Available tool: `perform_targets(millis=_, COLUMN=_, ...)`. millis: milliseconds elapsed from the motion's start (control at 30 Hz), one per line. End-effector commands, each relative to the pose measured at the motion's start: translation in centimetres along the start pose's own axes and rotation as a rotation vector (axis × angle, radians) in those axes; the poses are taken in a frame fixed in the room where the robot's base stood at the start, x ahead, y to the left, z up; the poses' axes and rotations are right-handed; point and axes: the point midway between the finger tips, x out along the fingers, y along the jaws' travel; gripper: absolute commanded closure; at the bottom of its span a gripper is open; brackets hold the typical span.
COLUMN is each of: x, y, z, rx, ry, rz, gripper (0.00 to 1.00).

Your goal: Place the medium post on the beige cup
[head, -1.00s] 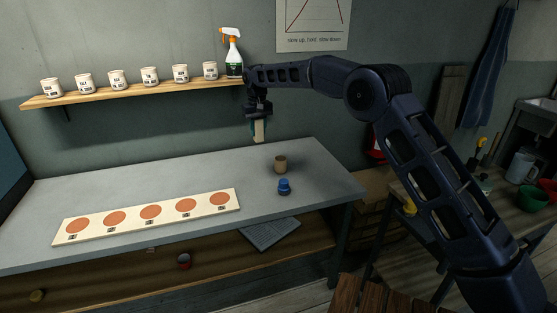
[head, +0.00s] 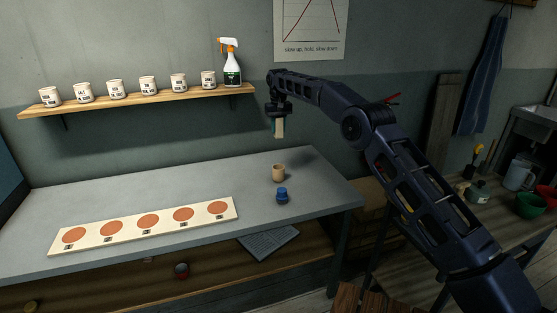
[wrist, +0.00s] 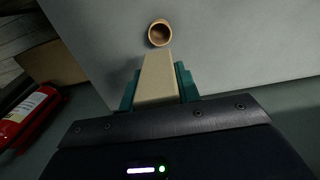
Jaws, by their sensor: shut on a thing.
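The beige cup (head: 278,172) stands upright on the grey table, and its open mouth shows in the wrist view (wrist: 159,33). My gripper (head: 278,126) is shut on a cream post, the medium post (wrist: 158,78), between teal fingers. The post hangs roughly upright in the head view, well above the cup and nearly in line with it. In the wrist view the post's far end appears just below the cup's rim in the picture, apart from it.
A blue knobbed object (head: 282,195) stands close in front of the cup. A board with orange discs (head: 148,226) lies to the left on the table (head: 190,180). A shelf (head: 140,101) with white pots and a spray bottle (head: 231,64) is on the wall. A red extinguisher (wrist: 24,118) is beside the table.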

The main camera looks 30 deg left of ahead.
Motion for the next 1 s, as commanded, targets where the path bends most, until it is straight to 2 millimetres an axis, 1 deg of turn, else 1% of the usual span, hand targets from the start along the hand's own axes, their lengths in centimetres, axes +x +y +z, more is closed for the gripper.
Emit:
perform_targets(millis=33, x=1.1, y=0.0, z=0.1, rx=0.0, ry=-0.003, rz=0.001, gripper=0.97)
perform_targets(millis=200, x=4.9, y=0.0, z=0.1, rx=0.0, ry=-0.002, rz=0.0, gripper=0.97)
perform_targets(millis=400, x=8.8, y=0.0, z=0.1, rx=0.0, ry=-0.002, rz=0.0, gripper=0.97)
perform_targets(millis=500, x=10.1, y=0.0, z=0.0, rx=0.0, ry=0.0, rz=0.0, gripper=0.97)
perform_targets(millis=767, x=11.6, y=0.0, z=0.0, rx=0.0, ry=0.0, rz=0.0, gripper=0.97)
perform_targets(millis=1000, x=14.8, y=0.0, z=0.0, rx=0.0, ry=-0.001, rz=0.0, gripper=0.97)
